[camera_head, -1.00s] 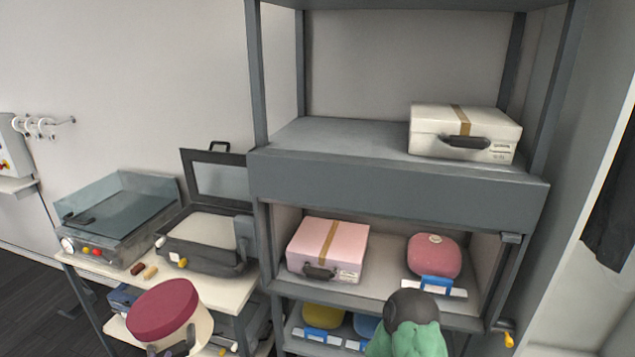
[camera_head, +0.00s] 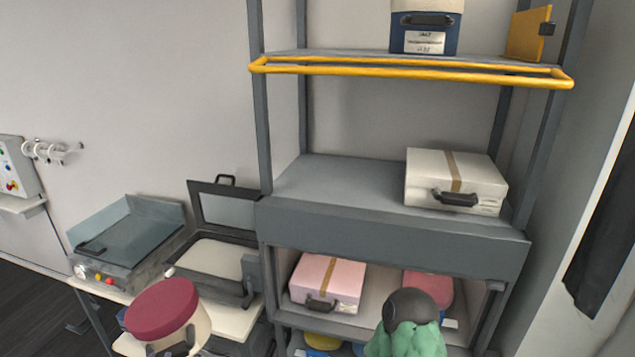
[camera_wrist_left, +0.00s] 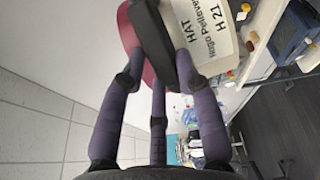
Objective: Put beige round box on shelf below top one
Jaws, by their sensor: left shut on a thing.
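The beige round box (camera_head: 198,328) has a dark red lid (camera_head: 162,308) and is at the lower left in the head view, tilted, in front of the side table. In the left wrist view, the box (camera_wrist_left: 205,30) shows a white label and a dark handle (camera_wrist_left: 153,40). My left gripper (camera_wrist_left: 168,70) is shut on the box at its dark handle side. A grey shelf (camera_head: 330,180), below the yellow-railed shelf (camera_head: 400,68), has its left part bare. My right gripper cannot be made out in these frames.
A white case (camera_head: 455,180) stands on the right of the grey shelf. Below are a pink case (camera_head: 328,280) and a reddish rounded thing (camera_head: 430,285). A green thing with a dark round top (camera_head: 408,325) is at the bottom. Rack posts (camera_head: 258,120) bound the opening.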

